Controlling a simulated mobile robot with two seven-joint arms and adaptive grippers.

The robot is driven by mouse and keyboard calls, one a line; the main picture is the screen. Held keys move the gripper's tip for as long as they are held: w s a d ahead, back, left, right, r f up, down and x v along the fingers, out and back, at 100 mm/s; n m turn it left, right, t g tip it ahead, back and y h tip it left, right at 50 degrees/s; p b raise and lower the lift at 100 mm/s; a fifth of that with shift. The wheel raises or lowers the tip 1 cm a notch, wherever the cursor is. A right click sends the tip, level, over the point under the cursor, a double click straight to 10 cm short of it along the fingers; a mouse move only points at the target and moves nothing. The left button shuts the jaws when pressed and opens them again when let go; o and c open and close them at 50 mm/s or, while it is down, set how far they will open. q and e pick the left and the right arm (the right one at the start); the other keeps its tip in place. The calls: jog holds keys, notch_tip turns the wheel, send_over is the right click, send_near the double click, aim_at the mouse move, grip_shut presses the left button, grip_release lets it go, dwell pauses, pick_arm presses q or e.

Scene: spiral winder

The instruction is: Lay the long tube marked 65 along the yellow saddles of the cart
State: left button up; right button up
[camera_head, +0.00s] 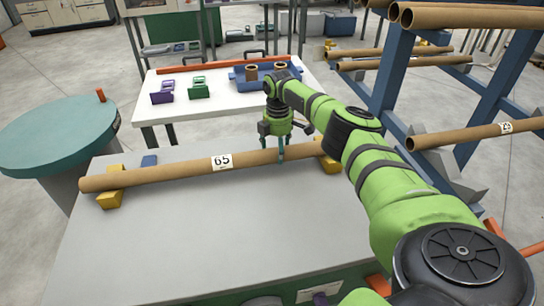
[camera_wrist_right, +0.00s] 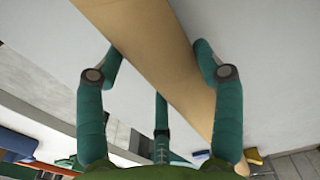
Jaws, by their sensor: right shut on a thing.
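The long brown tube marked 65 (camera_head: 180,168) lies across the grey top of the cart (camera_head: 200,225). Its left part is over the left yellow saddle (camera_head: 110,197) and its right end is at the right yellow saddle (camera_head: 328,163). Whether it bears fully on both saddles is hard to tell. My right gripper (camera_head: 281,152) is shut on the tube, right of the label and near the right saddle. In the right wrist view the tube (camera_wrist_right: 160,45) runs between the teal fingers. My left gripper is not in view.
A white table (camera_head: 225,105) behind holds purple (camera_head: 162,94) and green (camera_head: 199,89) holders and a blue tray (camera_head: 244,81). A round teal table (camera_head: 55,138) stands at left. A blue rack (camera_head: 395,70) with several tubes, one marked 29 (camera_head: 470,133), stands at right.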

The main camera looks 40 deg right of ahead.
jog(key=shift+a+f, duration=0.1)
jog(key=shift+a, duration=0.1)
jog(key=shift+d, duration=0.1)
jog(key=o, duration=1.4)
jog(key=shift+s+d, duration=0.1)
jog(key=shift+d, duration=0.05)
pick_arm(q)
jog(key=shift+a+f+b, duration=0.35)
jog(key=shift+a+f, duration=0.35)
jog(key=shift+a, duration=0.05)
pick_arm(e)
notch_tip(320, 180, up, 12)
